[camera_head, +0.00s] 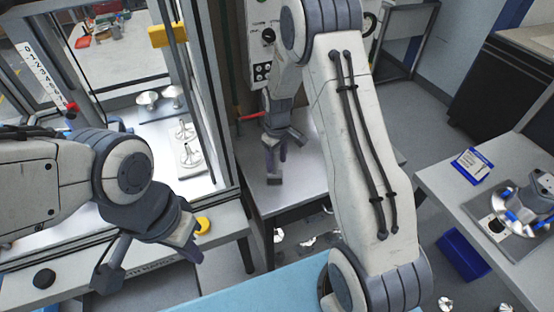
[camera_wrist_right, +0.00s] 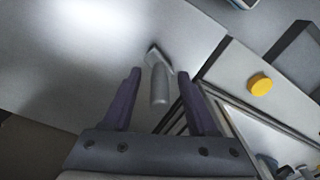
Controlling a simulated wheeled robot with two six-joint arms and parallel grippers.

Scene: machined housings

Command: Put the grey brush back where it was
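The grey brush (camera_wrist_right: 160,82) shows in the right wrist view, between and beyond the two purple fingers of my right gripper (camera_wrist_right: 159,80). Its handle points toward the gripper and its wider end points away. A gap shows on each side of the handle, so the fingers are open and apart from it. In the head view my right gripper (camera_head: 275,158) points down over the metal table (camera_head: 312,180); the brush is hard to tell from the fingers there. My left gripper (camera_head: 150,264) is open and empty, in front of the machine at the left.
The machine enclosure (camera_head: 215,180) stands left of the metal table, with a yellow button (camera_head: 203,224) on its front ledge. Shiny metal parts (camera_head: 188,152) stand inside it. A right-hand table (camera_head: 440,185) holds a blue-white box (camera_head: 472,165). A blue bin (camera_head: 462,254) is on the floor.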

